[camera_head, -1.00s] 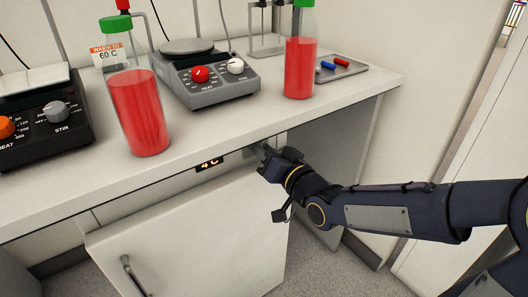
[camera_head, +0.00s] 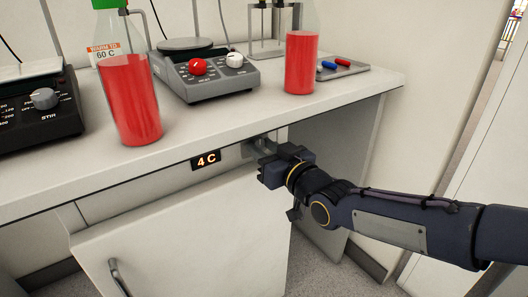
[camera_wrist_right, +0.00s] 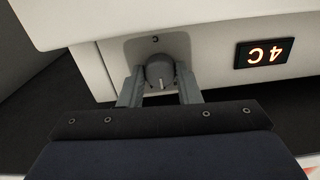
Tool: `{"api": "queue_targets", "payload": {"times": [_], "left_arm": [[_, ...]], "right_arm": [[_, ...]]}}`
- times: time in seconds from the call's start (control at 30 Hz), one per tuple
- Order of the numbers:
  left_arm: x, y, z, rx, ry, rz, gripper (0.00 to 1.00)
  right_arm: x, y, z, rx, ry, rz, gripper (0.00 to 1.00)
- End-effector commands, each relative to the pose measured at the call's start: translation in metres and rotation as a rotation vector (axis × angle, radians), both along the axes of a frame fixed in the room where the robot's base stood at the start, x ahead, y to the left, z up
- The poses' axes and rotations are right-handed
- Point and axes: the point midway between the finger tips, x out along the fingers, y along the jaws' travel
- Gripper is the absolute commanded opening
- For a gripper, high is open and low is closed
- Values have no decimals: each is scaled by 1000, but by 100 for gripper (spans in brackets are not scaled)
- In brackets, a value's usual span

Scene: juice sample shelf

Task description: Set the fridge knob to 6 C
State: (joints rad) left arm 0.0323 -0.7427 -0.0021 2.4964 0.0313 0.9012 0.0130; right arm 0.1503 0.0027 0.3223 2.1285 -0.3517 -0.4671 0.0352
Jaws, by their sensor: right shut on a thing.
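The fridge knob (camera_wrist_right: 160,70) is a grey round knob with a light pointer line, on a small plate below the counter edge. My right gripper (camera_wrist_right: 160,88) is shut on the knob, one finger on each side of it. In the head view my right gripper (camera_head: 258,147) reaches the panel above the fridge door and largely hides the knob. The fridge display (camera_head: 206,159) reads 4 C; it also shows upside down in the wrist view (camera_wrist_right: 264,53). The fridge door (camera_head: 190,240) is below. My left gripper is not in view.
On the counter (camera_head: 210,122) stand a large bottle of red liquid (camera_head: 132,100) and another red bottle (camera_head: 299,62). A grey hotplate (camera_head: 212,78), a black hotplate (camera_head: 38,110) and a tray with small stir bars (camera_head: 340,68) are also there. The counter edge overhangs my right gripper.

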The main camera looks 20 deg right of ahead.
Motion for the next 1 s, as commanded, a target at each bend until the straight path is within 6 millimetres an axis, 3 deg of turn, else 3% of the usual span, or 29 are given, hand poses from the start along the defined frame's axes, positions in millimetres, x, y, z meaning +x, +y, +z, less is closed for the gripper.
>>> {"api": "queue_targets", "payload": {"times": [0.33,0.37,0.5,0.83,1.0], "left_arm": [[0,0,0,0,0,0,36],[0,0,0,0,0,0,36],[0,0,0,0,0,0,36],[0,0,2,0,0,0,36],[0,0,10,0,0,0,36]], "right_arm": [[0,0,-1,-3,2,0,8],[0,0,-1,-3,2,0,34],[0,0,-1,-3,1,0,52],[-3,-2,1,-2,-1,-1,52],[-25,-10,3,-4,0,-3,52]]}}
